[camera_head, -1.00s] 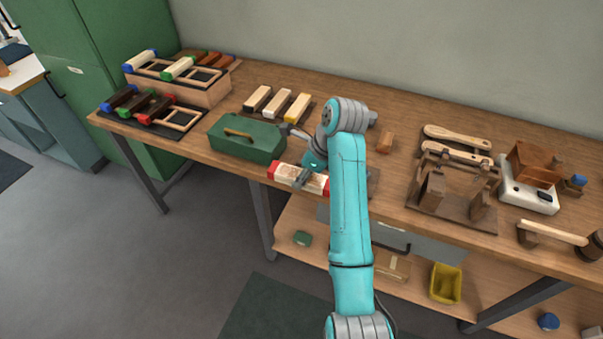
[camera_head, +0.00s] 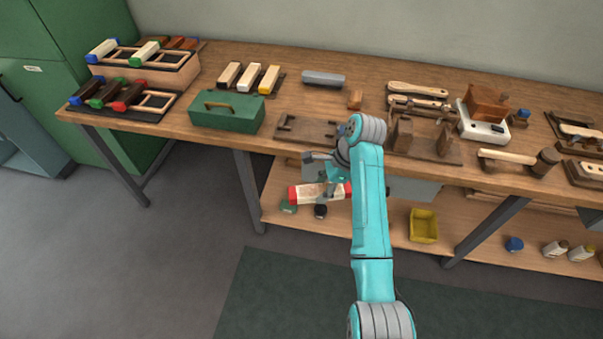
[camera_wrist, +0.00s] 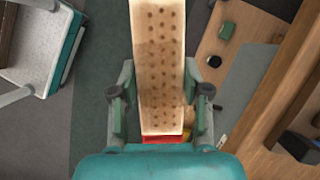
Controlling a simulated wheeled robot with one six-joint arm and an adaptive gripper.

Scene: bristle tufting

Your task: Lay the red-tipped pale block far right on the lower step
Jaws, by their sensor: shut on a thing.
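The red-tipped pale block (camera_head: 306,193) is in my gripper (camera_head: 328,182), off the table, in front of its edge in the head view. My gripper is shut around its middle. In the wrist view the block (camera_wrist: 158,55) shows a face with rows of dark holes, between the fingers (camera_wrist: 160,100); a red end shows near the palm. The stepped rack stands at the table's left end. Its lower step (camera_head: 143,115) holds dark blocks with blue, green and red tips; the open wooden frame (camera_head: 157,102) at its far right is empty. The upper step (camera_head: 150,72) holds pale and brown blocks.
A green box (camera_head: 227,118) with a handle stands right of the rack. Three pale blocks (camera_head: 248,78) lie behind it. A dark jig (camera_head: 305,131) lies on the table behind my gripper. A wooden fixture (camera_head: 425,143) stands to the right. A shelf (camera_head: 275,198) runs below the tabletop.

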